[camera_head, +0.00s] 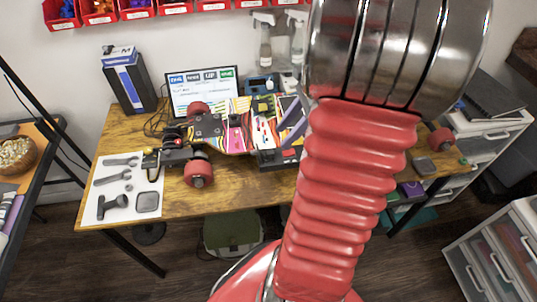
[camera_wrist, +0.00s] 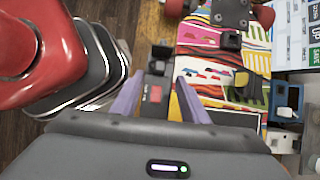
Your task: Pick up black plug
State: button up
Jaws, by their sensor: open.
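My gripper (camera_wrist: 160,82) is open, its two purple fingers pointing away from me in the wrist view. Between and just beyond the fingertips are small black parts (camera_wrist: 161,50), one of which may be the black plug; I cannot tell for sure. A black part with a red mark (camera_wrist: 154,94) shows between the fingers. The colourful skateboard deck (camera_wrist: 203,65) lies right of the fingers, with a black block (camera_wrist: 231,40) on it. In the head view the skateboard (camera_head: 236,128) lies on the table, and my arm hides most of my gripper; a purple finger (camera_head: 293,115) shows.
The wooden table (camera_head: 240,200) has a white tool mat (camera_head: 122,190) at left. Behind the skateboard stand a screen (camera_head: 203,92), a dark box (camera_head: 130,82) and spray bottles (camera_head: 265,45). Drawers (camera_head: 500,250) stand at right. The table's front middle is clear.

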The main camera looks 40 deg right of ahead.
aim_at(270, 151)
jog(key=shift+x, duration=1.3)
jog(key=shift+x, duration=2.6)
jog(key=shift+w, duration=0.1)
jog(key=shift+c, duration=0.2)
grip_shut()
